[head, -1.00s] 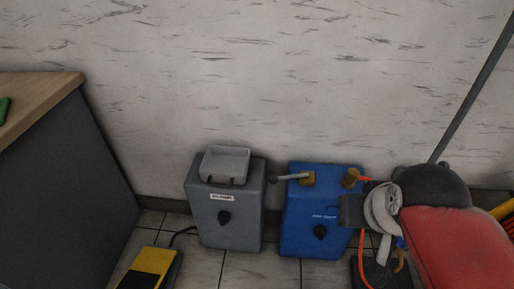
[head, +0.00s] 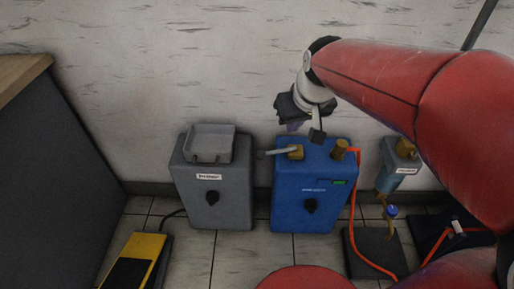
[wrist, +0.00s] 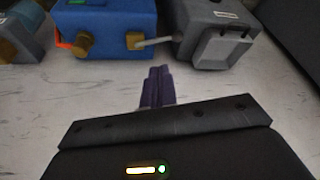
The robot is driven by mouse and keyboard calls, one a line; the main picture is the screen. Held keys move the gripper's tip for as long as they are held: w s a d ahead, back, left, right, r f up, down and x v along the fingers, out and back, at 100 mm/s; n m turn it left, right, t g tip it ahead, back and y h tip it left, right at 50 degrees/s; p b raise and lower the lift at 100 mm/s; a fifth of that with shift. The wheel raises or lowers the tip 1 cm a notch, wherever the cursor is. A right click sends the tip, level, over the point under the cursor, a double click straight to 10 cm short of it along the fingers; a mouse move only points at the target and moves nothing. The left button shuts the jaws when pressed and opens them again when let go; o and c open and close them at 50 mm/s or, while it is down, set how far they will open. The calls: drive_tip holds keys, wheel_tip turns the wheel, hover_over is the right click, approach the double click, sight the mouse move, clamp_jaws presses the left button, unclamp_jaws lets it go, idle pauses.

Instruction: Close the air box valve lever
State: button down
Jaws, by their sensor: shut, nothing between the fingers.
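The blue air box (head: 311,185) stands on the floor against the wall. Its grey valve lever (head: 276,152) sticks out sideways to the left from a brass fitting (head: 296,152) on top. In the wrist view the lever (wrist: 157,41) points from the fitting toward the grey box. My gripper (head: 293,127) is above and behind the air box's top, near the wall, apart from the lever. In the wrist view its purple fingers (wrist: 158,84) are together and empty. The arm comes in from the right.
A grey box (head: 213,185) with a tray top stands left of the air box. A yellow pedal (head: 148,247) lies front left. An orange hose (head: 352,210) runs down the air box's right side. A grey-blue device (head: 398,165) is further right. A dark cabinet (head: 60,170) stands at left.

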sight(277, 151)
drive_tip(key=w+a+f+n+g+b, duration=0.1)
drive_tip(key=w+a+f+n, duration=0.1)
drive_tip(key=w+a+f, duration=0.7)
drive_tip(key=shift+w, duration=0.8)
drive_tip(key=b+x, duration=0.1)
drive_tip(key=x, duration=0.9)
drive_tip(key=shift+s+d+r, duration=0.15)
drive_tip(key=shift+s+d, duration=0.2)
drive_tip(key=shift+s, duration=0.25)
drive_tip(key=shift+s+d+r, duration=0.15)
drive_tip(key=shift+s+d, duration=0.15)
drive_tip(key=shift+s, duration=0.3)
drive_tip(key=shift+s+d+r, duration=0.15)
drive_tip(key=shift+s+d, duration=0.2)
drive_tip(key=shift+s, duration=0.25)
drive_tip(key=shift+s+n+b, duration=0.1)
drive_tip(key=shift+n+b, duration=0.25)
drive_tip(key=shift+n, duration=0.05)
